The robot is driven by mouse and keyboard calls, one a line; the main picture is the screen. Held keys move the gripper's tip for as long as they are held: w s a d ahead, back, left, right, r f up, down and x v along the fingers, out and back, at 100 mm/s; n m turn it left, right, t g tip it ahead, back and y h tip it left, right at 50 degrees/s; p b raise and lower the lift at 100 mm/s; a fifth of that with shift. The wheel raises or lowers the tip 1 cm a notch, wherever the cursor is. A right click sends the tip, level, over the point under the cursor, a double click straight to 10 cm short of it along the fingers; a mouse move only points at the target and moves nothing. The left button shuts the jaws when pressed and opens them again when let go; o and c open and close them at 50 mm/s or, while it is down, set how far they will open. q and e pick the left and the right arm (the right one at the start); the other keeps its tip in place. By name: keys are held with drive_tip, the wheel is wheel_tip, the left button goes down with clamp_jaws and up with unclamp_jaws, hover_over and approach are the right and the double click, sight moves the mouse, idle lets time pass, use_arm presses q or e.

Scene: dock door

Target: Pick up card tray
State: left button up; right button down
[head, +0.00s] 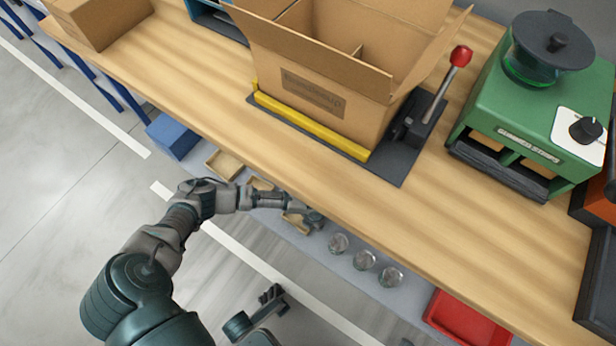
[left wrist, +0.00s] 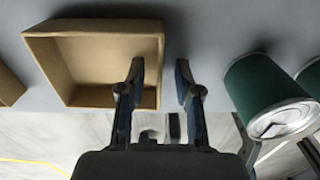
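In the left wrist view a tan, open card tray (left wrist: 72,70) sits on a grey shelf, left of centre. My left gripper (left wrist: 160,75) is open, one finger over the tray's inside and the other beyond its right wall. The wall is between the fingers, and I see no grip on it. In the head view my left gripper (head: 314,220) reaches under the bench edge to this tray (head: 293,223), partly hidden by the arm. More card trays (head: 224,164) lie left along the shelf. A dark jointed part low in the head view may be my right gripper (head: 271,294); its opening is unclear.
A dark green cylinder (left wrist: 262,95) stands close right of the gripper.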

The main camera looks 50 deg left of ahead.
use_arm(q)
drive_tip(key=shift+a+f, duration=0.15)
drive_tip(key=shift+f, duration=0.45)
drive_tip(key=shift+r, duration=0.2)
drive_tip(key=shift+c, duration=0.2)
drive_tip(key=shift+d, duration=0.2)
clamp_jaws()
drive_tip(key=shift+a, duration=0.15)
